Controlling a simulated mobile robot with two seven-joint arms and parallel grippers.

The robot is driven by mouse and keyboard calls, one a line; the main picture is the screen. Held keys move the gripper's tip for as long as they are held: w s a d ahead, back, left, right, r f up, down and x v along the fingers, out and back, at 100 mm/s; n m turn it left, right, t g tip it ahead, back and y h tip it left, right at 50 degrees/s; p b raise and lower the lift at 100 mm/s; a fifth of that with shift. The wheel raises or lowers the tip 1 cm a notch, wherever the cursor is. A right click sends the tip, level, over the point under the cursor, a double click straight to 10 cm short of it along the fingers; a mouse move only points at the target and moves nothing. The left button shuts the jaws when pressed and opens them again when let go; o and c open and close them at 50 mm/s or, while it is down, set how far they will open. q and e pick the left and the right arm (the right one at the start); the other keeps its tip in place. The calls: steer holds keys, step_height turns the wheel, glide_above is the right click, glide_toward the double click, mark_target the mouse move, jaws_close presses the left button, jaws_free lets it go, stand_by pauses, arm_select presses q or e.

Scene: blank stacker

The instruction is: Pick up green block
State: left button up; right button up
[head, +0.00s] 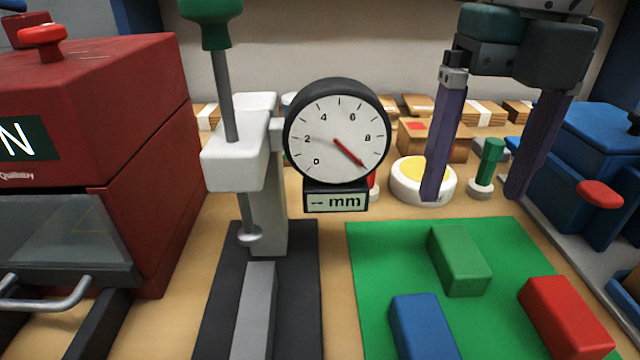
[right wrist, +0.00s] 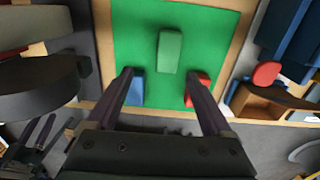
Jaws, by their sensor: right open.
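The green block (head: 459,260) lies on the green mat (head: 375,285), toward its far side, behind a blue block (head: 425,328) and a red block (head: 567,318). My right gripper (head: 474,195) is open and empty, with its two purple fingers hanging beyond the mat's far edge in the head view. In the right wrist view the green block (right wrist: 169,50) is ahead of and between the open fingers (right wrist: 168,85), apart from both. The blue block (right wrist: 135,88) and the red block (right wrist: 197,90) are partly hidden by the fingers.
A dial gauge (head: 337,130) on a grey stand rises left of the mat. A red machine (head: 100,150) stands far left, and a blue machine (head: 590,150) stands right. A white button with a yellow top (head: 408,178), a green-handled stamp (head: 487,165) and boxes are behind the mat.

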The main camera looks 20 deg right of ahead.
glide_above(463, 251)
step_height(463, 251, down, 4)
steer(key=shift+s+a+f, duration=0.1)
steer(key=shift+a+f, duration=0.05)
steer(key=shift+f, duration=0.05)
step_height(463, 251, down, 6)
steer(key=shift+r, duration=0.2)
jaws_close()
stand_by(0.5)
